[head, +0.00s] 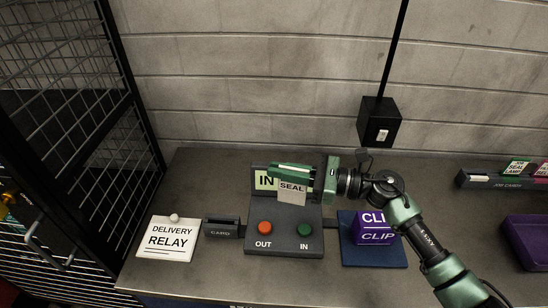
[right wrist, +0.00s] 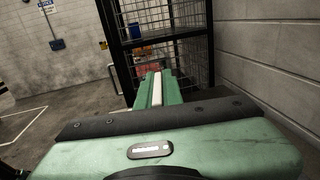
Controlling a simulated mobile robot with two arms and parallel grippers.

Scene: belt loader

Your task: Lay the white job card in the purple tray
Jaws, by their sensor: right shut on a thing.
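My right gripper (head: 285,172) reaches left over the grey control panel and is shut on a white card (head: 292,193) marked "SEAL". The card hangs below the green fingers, in front of the "IN" sign. In the right wrist view, a pale strip of the card (right wrist: 157,90) shows between the fingers (right wrist: 157,84). The purple tray (head: 519,238) lies on the bench at the right edge of the head view, partly cut off and well to the right of the gripper. My left gripper is not in view.
The panel (head: 284,239) has a red OUT button (head: 265,228) and a green IN button (head: 305,230). A purple CLIP block (head: 376,229) stands right. The job-card rack (head: 490,183) is behind the tray.

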